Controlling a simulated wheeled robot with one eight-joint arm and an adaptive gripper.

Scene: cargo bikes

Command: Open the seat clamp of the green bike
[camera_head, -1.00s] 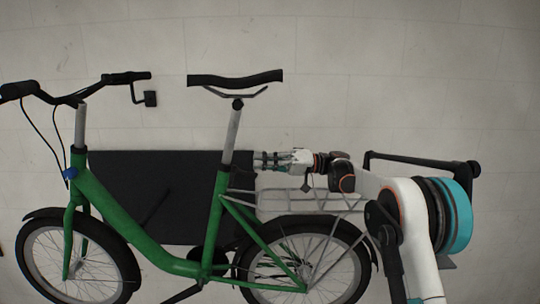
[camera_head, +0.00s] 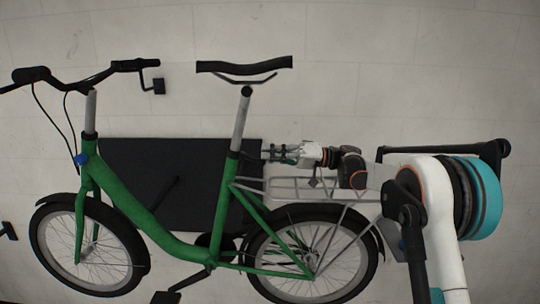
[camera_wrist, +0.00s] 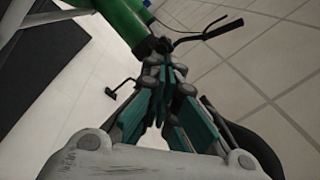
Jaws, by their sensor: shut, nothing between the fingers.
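The green bike (camera_head: 135,205) stands side-on with its handlebar at the left. Its black saddle (camera_head: 245,66) sits on a grey seat post (camera_head: 240,122) that runs into the green seat tube (camera_head: 226,190). The seat clamp is around the top of that tube, too small in the head view to tell its lever's position. My gripper (camera_head: 266,152) is just right of the tube top, pointing left at clamp height. In the wrist view the green tube (camera_wrist: 122,18) is beyond my shut, empty fingers (camera_wrist: 166,68). Dark parts overlap at the tips, so I cannot tell whether they touch the clamp.
A grey rear rack (camera_head: 300,188) lies just below my gripper, over the rear wheel (camera_head: 312,252). A dark panel (camera_head: 150,160) is behind the frame. The pale tiled floor (camera_head: 400,60) is clear above the bike.

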